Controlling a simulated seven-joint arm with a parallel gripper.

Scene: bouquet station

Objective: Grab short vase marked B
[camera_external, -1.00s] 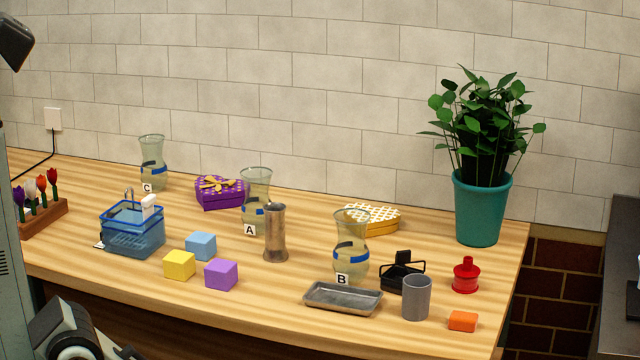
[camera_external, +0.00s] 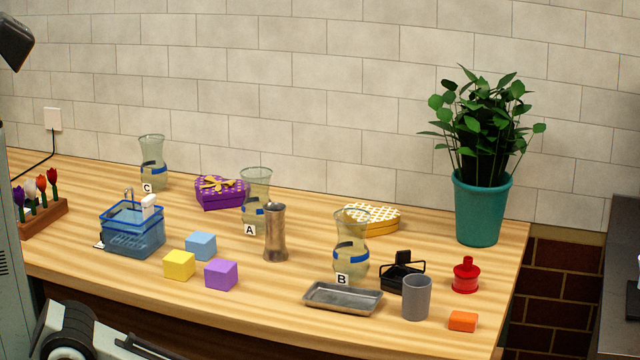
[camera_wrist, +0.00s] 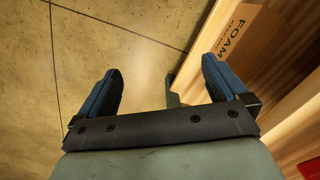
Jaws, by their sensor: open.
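The short glass vase marked B (camera_external: 351,262) stands upright on the wooden counter, right of centre, with a blue band around it and a white B label at its foot. It stands just behind a grey metal tray. Two similar glass vases stand farther left: vase A (camera_external: 256,190) in the middle and vase C (camera_external: 152,165) at the back left. My gripper (camera_wrist: 160,92) shows in the wrist view with its two blue fingers apart and nothing between them. It points down at the floor beside wooden boxes, away from the vases.
The metal tray (camera_external: 343,298), a black wire holder (camera_external: 402,278), a grey cup (camera_external: 416,298) and a yellow heart box (camera_external: 380,220) surround vase B. A metal cup (camera_external: 275,235) and coloured blocks (camera_external: 221,275) lie left. A box marked FOAM (camera_wrist: 245,35) is near my fingers.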

